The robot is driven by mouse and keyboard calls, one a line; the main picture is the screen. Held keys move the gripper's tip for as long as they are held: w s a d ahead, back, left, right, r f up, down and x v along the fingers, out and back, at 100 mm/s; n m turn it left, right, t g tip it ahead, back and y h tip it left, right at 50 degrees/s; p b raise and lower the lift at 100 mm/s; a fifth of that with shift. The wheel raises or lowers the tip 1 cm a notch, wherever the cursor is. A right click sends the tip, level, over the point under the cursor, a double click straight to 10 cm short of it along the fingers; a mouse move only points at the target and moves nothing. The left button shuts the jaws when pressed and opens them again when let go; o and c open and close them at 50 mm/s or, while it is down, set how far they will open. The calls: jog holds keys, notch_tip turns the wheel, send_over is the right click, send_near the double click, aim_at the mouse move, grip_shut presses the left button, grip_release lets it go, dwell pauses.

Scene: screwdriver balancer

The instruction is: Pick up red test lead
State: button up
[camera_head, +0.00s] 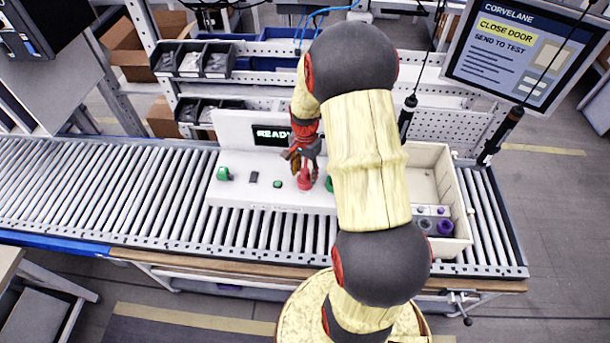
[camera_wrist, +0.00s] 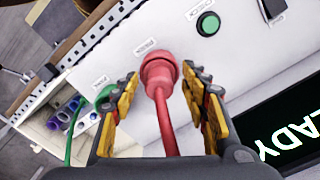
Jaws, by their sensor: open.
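The red test lead (camera_wrist: 160,75) has a round red plug and a red cable that runs down toward my gripper in the wrist view. In the head view the red plug (camera_head: 305,180) stands on the white tester box (camera_head: 265,197). My gripper (camera_wrist: 160,95) is open, with one yellow-and-black finger on each side of the red lead. I see gaps between the fingers and the plug. In the head view my gripper (camera_head: 301,157) is just above the plug, and my arm hides part of the box's right side.
A green lead (camera_wrist: 105,98) sits beside the red one. A green button (camera_wrist: 208,24) is on the box's other side. A cream tray (camera_head: 455,215) with purple and grey parts stands at right. Two tools hang on cables, one the hanging screwdriver (camera_head: 503,135). The left rollers (camera_head: 100,195) are clear.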

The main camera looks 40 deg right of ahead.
jog(key=shift+f, duration=0.25)
jog(key=shift+c, duration=0.9)
grip_shut()
